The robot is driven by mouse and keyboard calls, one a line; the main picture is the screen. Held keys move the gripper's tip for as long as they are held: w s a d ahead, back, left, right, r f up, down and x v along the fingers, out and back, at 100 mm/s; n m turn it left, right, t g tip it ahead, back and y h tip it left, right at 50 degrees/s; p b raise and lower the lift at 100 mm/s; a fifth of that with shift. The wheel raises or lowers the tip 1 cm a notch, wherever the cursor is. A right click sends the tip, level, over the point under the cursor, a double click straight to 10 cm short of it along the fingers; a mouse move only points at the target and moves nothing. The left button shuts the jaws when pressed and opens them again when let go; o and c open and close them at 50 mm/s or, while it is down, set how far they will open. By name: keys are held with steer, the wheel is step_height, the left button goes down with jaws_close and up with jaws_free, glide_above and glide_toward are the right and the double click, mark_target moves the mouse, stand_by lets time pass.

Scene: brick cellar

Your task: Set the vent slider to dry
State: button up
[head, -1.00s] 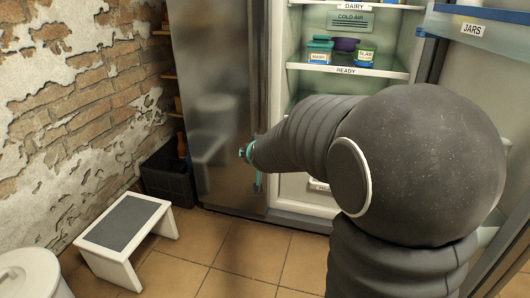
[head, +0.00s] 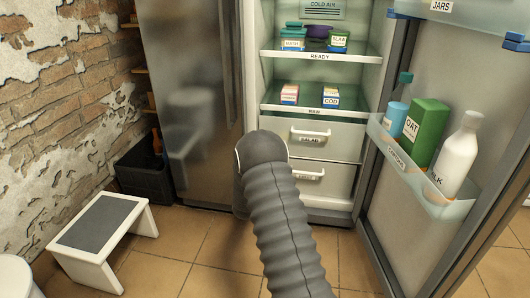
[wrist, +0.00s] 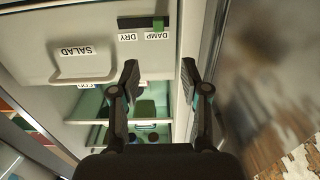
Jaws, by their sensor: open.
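The vent slider (wrist: 130,22) is a dark bar on the front of the salad drawer (wrist: 75,30), in the upside-down wrist view. Its green knob (wrist: 158,22) sits at the end by the DAMP label (wrist: 155,36); the DRY label (wrist: 126,37) is by the other end. My gripper (wrist: 159,72) is open and empty, apart from the slider, its two fingers below it in the picture. In the head view the salad drawer (head: 335,143) is partly behind my arm, and the slider and gripper are hidden.
The fridge door (head: 420,70) stands open on the right, with an oat carton (head: 426,132) and a milk bottle (head: 459,153) in its bin. Shelves with boxes are above the drawers. A step stool (head: 98,232) and a dark crate (head: 147,180) are at left.

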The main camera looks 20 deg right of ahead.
steer(key=x, duration=1.4)
steer(key=shift+s+f, duration=0.1)
jaws_close()
